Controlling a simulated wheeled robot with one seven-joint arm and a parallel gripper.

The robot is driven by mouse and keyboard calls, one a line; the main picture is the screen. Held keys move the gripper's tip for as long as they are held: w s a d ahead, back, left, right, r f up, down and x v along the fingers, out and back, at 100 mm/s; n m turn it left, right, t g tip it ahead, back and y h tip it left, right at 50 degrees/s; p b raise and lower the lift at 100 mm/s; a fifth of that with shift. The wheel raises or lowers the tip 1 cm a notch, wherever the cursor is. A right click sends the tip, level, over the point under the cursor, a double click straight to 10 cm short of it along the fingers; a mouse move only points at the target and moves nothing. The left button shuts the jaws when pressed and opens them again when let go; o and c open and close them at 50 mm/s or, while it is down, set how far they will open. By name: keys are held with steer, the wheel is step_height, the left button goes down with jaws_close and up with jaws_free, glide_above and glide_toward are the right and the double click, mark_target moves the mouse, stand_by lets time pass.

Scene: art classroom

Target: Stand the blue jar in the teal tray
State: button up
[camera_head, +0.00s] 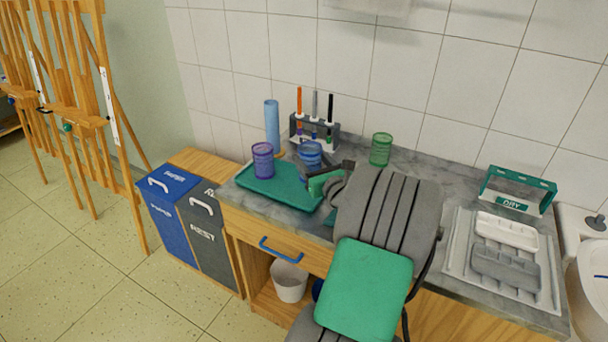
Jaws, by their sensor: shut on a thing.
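The blue jar (309,152) is ribbed and see-through, and stands roughly upright at the back right of the teal tray (278,198). My gripper (312,168) is shut on the blue jar, reaching it from the right. My arm hides the jar's lower part and the tray's right end, so I cannot tell whether the jar touches the tray. A purple jar (262,160) of similar shape stands in the tray's back left part.
A tall light-blue cylinder (272,127) and a rack (318,134) with upright tools stand behind the tray. A green jar (381,149) stands behind my arm. A green "DRY" holder (516,190) and palettes (507,231) are at the right. The tray's front left is clear.

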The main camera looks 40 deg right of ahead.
steer(key=shift+w+d+f, duration=0.1)
steer(key=shift+w+f, duration=0.75)
steer(key=shift+f, duration=0.1)
steer(key=shift+w+f+b, duration=0.2)
steer(key=shift+f+b, duration=0.05)
steer(key=shift+f, duration=0.7)
steer(key=shift+w+f+b, duration=0.15)
steer(key=shift+f+b, duration=0.1)
steer(key=shift+f, duration=0.65)
steer(key=shift+f, duration=0.2)
steer(key=o, duration=1.4)
steer(key=shift+c, duration=0.2)
